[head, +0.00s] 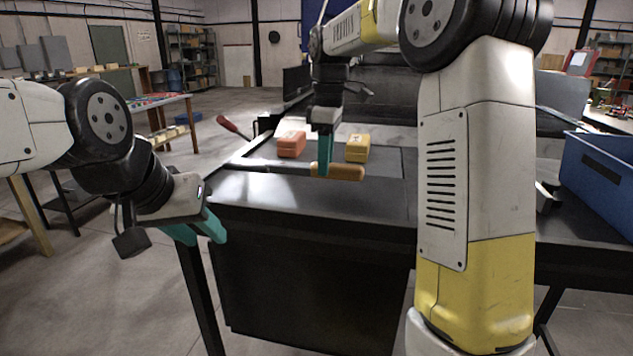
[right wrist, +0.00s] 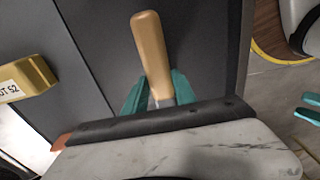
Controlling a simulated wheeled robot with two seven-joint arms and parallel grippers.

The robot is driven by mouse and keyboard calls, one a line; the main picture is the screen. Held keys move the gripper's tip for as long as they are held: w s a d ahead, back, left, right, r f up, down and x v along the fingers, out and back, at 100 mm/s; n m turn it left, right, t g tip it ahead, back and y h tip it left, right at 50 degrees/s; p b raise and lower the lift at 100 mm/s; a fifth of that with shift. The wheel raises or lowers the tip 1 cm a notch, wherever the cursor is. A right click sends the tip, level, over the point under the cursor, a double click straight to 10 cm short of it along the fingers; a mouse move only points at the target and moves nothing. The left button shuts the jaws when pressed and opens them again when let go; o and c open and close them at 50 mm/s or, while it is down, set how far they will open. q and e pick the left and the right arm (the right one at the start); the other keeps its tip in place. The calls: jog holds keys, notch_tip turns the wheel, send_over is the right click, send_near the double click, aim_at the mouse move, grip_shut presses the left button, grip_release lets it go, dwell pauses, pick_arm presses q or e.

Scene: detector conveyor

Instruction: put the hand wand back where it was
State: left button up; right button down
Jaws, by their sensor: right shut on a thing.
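The hand wand (head: 346,173) shows as a tan, rounded handle over the near part of the dark table. My right gripper (head: 324,160) points down and is shut on it. In the right wrist view the tan handle (right wrist: 151,55) stands out beyond the teal fingers (right wrist: 155,92), with a short grey piece between them. The wand's other end is hidden. I cannot tell whether the wand touches the table. My left gripper (head: 196,230) is open and empty, off the table's left front corner.
An orange block (head: 291,145) and a yellow block (head: 357,149) lie on the table behind the wand. The yellow block (right wrist: 27,80) bears a label. A red-handled thing (head: 232,127) sticks out at the table's left edge. A blue bin (head: 600,180) stands at right. The front tabletop (head: 270,193) is clear.

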aim_at(325, 179)
jog(key=shift+f, duration=2.35)
jog(key=shift+f, duration=0.1)
jog(key=c, duration=1)
grip_release()
